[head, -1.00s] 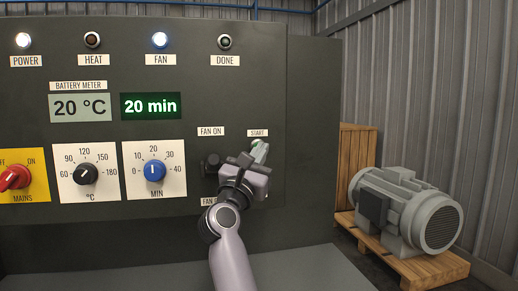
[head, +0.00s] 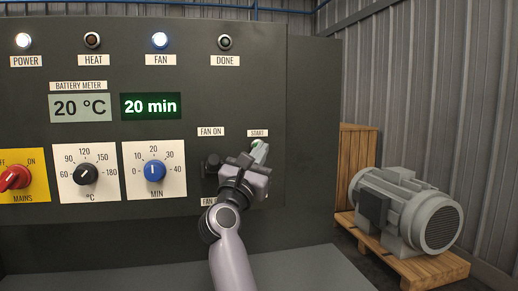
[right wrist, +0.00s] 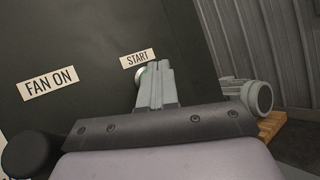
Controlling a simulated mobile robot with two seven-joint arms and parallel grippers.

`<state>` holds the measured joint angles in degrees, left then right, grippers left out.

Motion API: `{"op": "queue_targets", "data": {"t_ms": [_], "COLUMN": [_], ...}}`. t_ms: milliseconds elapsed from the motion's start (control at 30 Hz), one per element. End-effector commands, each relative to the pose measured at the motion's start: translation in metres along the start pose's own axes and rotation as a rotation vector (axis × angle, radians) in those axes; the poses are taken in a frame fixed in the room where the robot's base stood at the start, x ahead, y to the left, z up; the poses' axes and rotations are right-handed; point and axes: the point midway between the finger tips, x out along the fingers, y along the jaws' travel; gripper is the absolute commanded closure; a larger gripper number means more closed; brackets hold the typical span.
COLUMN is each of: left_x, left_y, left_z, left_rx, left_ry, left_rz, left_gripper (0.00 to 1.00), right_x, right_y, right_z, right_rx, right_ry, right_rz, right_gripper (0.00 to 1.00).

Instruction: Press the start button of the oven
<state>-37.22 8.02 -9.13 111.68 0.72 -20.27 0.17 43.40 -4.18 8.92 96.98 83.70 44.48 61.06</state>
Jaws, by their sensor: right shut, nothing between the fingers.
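The oven's dark control panel (head: 230,90) fills most of the head view. The START label (head: 257,133) is on its right part, and it also shows in the right wrist view (right wrist: 134,58). A small part of the green start button (right wrist: 141,71) shows just below the label, behind my fingers. My right gripper (head: 260,150) is shut and empty, its fingertips in front of the button. Whether the tips touch the button or press it in cannot be told. The POWER lamp (head: 23,41) and FAN lamp (head: 160,40) are lit; HEAT and DONE are dark. My left gripper is not in view.
Further left are the blue MIN knob (head: 154,171), the black °C knob (head: 86,175) and the red MAINS switch (head: 14,178). A grey motor (head: 405,208) rests on a wooden pallet at right.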

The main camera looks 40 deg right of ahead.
Motion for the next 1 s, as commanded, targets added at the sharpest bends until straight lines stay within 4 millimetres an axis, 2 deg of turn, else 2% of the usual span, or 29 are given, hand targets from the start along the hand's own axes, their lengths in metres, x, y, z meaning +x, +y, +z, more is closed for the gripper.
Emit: {"op": "queue_targets", "data": {"t_ms": [1000], "left_x": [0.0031], "left_y": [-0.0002], "left_z": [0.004], "left_rx": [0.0], "left_ry": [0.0], "left_rz": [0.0], "left_gripper": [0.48], "right_x": [0.0062], "right_y": [0.0042], "right_z": [-0.0041], "right_rx": [0.0], "right_ry": [-0.001], "right_rz": [0.0], "right_gripper": [1.0]}}
